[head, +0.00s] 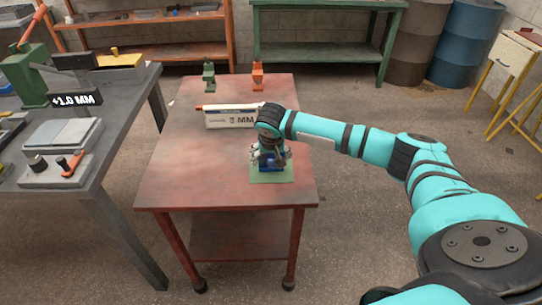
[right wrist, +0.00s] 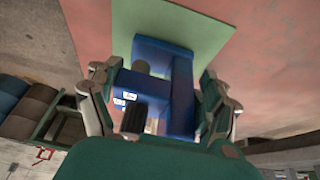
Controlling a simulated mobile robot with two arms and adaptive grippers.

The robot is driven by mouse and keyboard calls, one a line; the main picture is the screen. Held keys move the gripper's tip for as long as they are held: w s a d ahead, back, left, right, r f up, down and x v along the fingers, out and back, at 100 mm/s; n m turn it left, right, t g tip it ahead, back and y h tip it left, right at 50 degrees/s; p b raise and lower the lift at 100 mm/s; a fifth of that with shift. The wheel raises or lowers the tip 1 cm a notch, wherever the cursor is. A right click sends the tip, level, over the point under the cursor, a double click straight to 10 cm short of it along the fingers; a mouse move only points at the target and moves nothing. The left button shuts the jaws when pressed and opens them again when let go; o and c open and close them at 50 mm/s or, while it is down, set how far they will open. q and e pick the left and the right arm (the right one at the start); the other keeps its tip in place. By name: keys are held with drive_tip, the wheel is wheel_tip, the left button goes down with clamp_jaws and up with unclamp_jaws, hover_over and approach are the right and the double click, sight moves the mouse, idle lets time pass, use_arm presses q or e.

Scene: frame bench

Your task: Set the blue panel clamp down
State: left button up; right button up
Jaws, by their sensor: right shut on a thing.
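The blue panel clamp (head: 268,164) is at the green square mat (head: 285,177) on the red table (head: 175,170), in the head view. My right gripper (head: 270,155) comes down over the clamp from above and hides much of it. In the right wrist view the gripper (right wrist: 157,108) has one finger on each side of the blue clamp (right wrist: 181,95) and is shut on it. The green mat (right wrist: 205,30) shows behind the clamp there. I cannot tell whether the clamp touches the mat. My left gripper is not in view.
A white box marked "MM" (head: 222,118) lies behind my right gripper. A green clamp (head: 209,77) and an orange clamp (head: 258,76) stand at the table's far edge. A grey bench (head: 105,150) is at the left. The red table's front left is clear.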

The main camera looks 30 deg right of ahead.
drive_tip(key=o, duration=1.4)
drive_tip(key=shift+f, duration=0.15)
drive_tip(key=shift+o, duration=0.2)
drive_tip(key=v, duration=1.2)
drive_tip(key=shift+w, duration=0.1)
